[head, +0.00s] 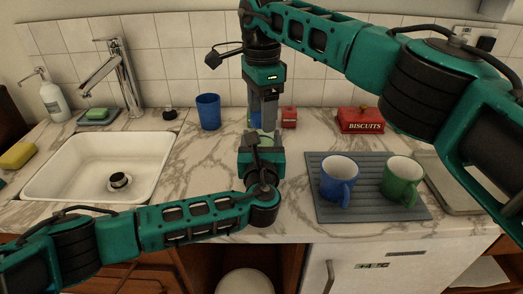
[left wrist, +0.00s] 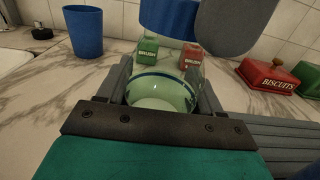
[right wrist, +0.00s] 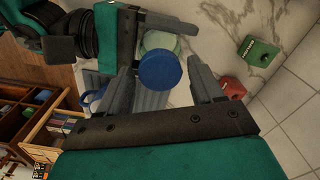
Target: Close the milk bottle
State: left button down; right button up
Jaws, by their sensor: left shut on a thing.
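The clear greenish milk bottle (left wrist: 160,97) is between the fingers of my left gripper (left wrist: 165,100), which is shut on it. In the head view the left gripper (head: 262,138) is over the counter, and its wrist hides much of the bottle. The round blue cap (right wrist: 160,73) is directly over the bottle. It also shows in the left wrist view (left wrist: 168,18). I cannot tell whether it touches the bottle. My right gripper (right wrist: 163,65) points down from above, with one finger on each side of the cap. A narrow gap shows at one side; a firm grip is not clear.
A blue cup (head: 208,111) stands left of the grippers. A red biscuit box (head: 360,120) and small canisters are behind. A grey mat (head: 385,213) with a blue mug (head: 338,178) and a green mug (head: 402,180) lies right. The sink (head: 105,165) is left.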

jog(key=c, duration=1)
jog(key=m, duration=0.9)
jog(key=shift+m, duration=0.3)
jog(key=m, duration=0.3)
jog(key=shift+m, duration=0.4)
jog(key=m, duration=0.3)
jog(key=shift+m, duration=0.3)
jog(key=m, duration=0.7)
jog(key=shift+m, duration=0.3)
jog(key=o, duration=1.2)
jog(key=shift+o, duration=0.2)
